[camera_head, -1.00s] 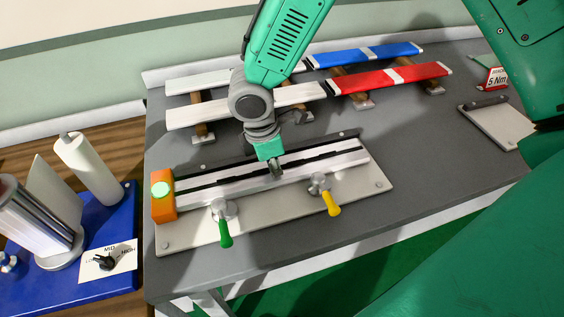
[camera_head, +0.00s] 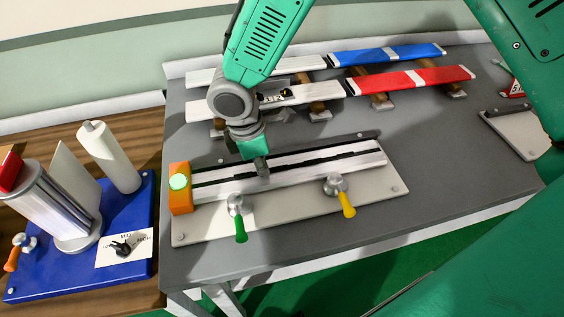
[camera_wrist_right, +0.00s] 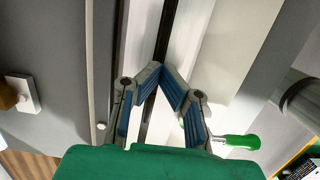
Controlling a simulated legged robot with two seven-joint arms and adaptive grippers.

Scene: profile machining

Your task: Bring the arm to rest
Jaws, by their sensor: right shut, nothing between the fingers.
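My right gripper (camera_head: 262,166) points down over the silver aluminium profile (camera_head: 310,166) in the head view, between the orange stop block and the middle of the profile. It is shut and holds nothing. In the right wrist view its blue-padded fingers (camera_wrist_right: 158,68) meet above the profile's dark slot (camera_wrist_right: 166,35). I cannot tell whether the tips touch the profile. The profile lies in a fixture on a pale plate (camera_head: 290,212). My left gripper is not in view.
An orange block with a lit green button (camera_head: 180,182) stands at the fixture's left end. Clamps with green (camera_head: 240,228) and yellow (camera_head: 347,204) handles stand in front. Red (camera_head: 420,80) and blue (camera_head: 390,54) covered profiles lie behind. A blue station (camera_head: 75,265) stands left.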

